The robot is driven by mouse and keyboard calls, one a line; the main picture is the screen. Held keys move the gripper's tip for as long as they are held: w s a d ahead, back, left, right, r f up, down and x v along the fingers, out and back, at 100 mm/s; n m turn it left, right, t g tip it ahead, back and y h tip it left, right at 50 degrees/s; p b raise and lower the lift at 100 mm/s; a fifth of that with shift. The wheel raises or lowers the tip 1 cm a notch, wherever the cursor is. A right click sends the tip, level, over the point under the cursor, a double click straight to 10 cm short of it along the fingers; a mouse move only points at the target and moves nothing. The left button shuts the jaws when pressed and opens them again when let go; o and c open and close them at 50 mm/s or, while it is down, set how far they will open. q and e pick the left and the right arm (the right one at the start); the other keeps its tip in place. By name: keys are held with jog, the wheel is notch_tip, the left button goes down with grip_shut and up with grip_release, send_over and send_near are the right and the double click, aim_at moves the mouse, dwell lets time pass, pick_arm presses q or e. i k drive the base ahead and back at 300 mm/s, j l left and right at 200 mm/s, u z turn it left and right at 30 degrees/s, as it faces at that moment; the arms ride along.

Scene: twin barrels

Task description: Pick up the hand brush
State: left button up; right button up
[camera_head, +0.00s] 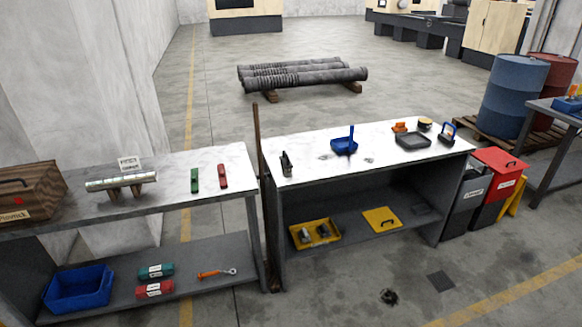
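I cannot tell for certain which item is the hand brush. A blue dustpan-like piece with an upright blue handle (345,145) sits at the middle of the right workbench's white top. A small dark upright item (286,164) stands near that top's left end. A small black item with a blue loop handle (447,133) stands near its right end. All are too small to make out bristles. Neither of my grippers is in view.
The left workbench (75,207) holds tools, a wooden box (30,193) and a pipe. A pole (258,150) stands between the benches. The floor in front is mostly clear.

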aim_at(287, 166)
jog(key=i+l, duration=0.1)
jog(key=i+j, duration=0.1)
jog(key=i, duration=1.35)
jog(key=j+u, duration=0.05)
jog(key=j, duration=0.05)
